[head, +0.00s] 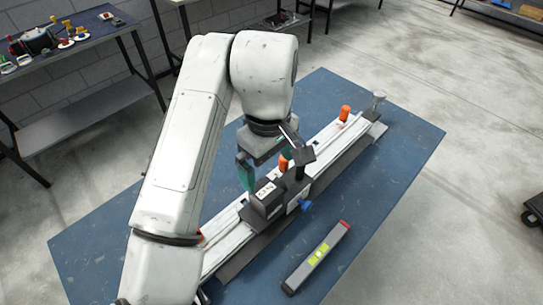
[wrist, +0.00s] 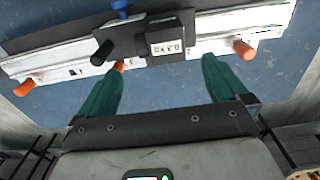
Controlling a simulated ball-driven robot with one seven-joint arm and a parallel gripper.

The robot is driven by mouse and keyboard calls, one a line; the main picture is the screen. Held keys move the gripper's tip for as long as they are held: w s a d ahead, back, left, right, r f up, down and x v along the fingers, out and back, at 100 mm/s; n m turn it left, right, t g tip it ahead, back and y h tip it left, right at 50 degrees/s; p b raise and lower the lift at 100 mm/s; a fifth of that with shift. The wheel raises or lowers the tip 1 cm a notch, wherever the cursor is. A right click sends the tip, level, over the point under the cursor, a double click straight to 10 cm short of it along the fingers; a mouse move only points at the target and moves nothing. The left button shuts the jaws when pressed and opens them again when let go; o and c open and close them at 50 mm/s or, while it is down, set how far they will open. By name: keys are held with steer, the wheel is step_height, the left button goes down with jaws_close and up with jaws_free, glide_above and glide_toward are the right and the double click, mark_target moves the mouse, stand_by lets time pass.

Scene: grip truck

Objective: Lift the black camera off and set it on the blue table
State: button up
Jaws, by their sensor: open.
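The black camera (head: 268,201) with a white label sits on a silver slider rail (head: 222,222) that lies across the blue table (head: 100,240). In the wrist view the camera (wrist: 168,40) shows its label, with a dark cylindrical part to its left. My gripper (wrist: 161,72) is open and empty, its two green fingers spread wide. The camera lies ahead of the fingertips, roughly between their lines; I cannot tell whether they touch it. In the head view one green finger (head: 245,174) shows beside the camera, and my arm hides part of the rail.
Orange knobs (head: 345,112) stand up along the rail, and a blue knob (head: 305,205) sits beside the camera. A grey level (head: 316,257) with a yellow-green window lies on the table in front. The table's right part and front left corner are clear. A cluttered side bench (head: 75,40) stands at the back left.

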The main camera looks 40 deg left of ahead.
mark_target(269, 188)
step_height(269, 188, down, 9)
steer(key=shift+r+p, duration=0.1)
steer(key=shift+p, duration=0.25)
steer(key=shift+c, duration=0.5)
steer(key=c, duration=0.9)
steer(key=o, duration=0.7)
steer(key=shift+c, duration=0.2)
steer(key=c, duration=0.4)
steer(key=shift+c, duration=0.2)
steer(key=shift+r+p, duration=1.25)
steer(key=shift+p, duration=0.2)
steer(key=shift+r+p, duration=2.5)
steer(key=shift+p, duration=0.15)
